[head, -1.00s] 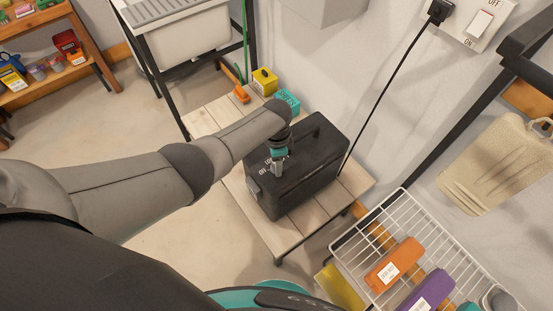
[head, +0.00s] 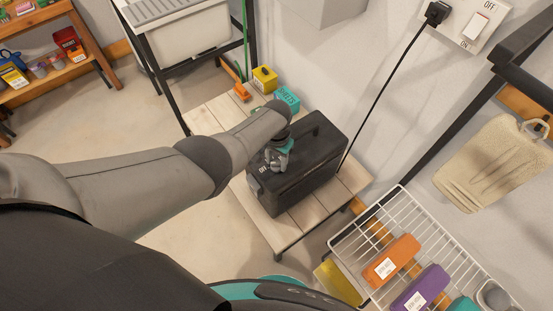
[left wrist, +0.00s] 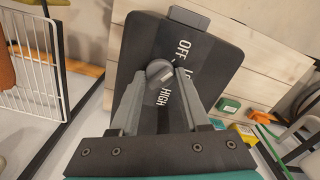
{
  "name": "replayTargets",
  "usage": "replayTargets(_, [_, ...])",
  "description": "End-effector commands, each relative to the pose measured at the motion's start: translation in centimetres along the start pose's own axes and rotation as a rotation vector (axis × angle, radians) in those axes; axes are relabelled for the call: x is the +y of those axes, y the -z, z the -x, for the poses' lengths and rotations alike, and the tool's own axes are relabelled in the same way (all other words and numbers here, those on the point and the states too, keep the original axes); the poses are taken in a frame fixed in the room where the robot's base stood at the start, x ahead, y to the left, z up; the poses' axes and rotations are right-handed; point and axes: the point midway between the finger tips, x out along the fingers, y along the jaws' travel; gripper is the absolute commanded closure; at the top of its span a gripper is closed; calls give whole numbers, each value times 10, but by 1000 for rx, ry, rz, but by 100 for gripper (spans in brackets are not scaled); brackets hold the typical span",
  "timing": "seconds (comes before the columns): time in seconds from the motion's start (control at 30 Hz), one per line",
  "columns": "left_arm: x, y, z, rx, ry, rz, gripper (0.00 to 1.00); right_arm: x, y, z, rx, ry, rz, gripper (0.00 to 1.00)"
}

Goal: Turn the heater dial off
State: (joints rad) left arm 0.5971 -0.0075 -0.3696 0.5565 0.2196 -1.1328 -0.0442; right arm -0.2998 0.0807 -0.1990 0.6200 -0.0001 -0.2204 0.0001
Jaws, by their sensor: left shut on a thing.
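The heater (head: 315,170) is a black box on a slatted wooden stand. In the left wrist view, its top face (left wrist: 205,85) carries a round grey dial (left wrist: 160,72) with white OFF and HIGH labels and a partly hidden label between them. My left gripper (head: 276,156) reaches down onto the heater's top. In the left wrist view, its two fingers (left wrist: 160,78) are closed on the dial from both sides. I cannot tell clearly which label the dial's mark points to. My right gripper is not in view.
A black cord (head: 386,88) runs from a wall plug to behind the heater, beside a wall switch (head: 476,26). Yellow (head: 265,79) and teal (head: 288,98) blocks sit on the stand's far end. A white wire rack (head: 350,243) with colored boxes stands front right.

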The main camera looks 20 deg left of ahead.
Motion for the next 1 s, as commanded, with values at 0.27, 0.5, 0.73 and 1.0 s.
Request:
replayTargets(0.27, [0,0,0,-2,-1,61,100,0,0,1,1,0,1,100])
replayTargets(0.5, [0,0,0,-1,-1,69,100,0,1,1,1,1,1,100])
replayTargets(0.73, [0,0,0,-1,-1,68,50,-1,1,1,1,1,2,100])
replayTargets(1.0, [0,0,0,0,0,66,24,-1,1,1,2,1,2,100])
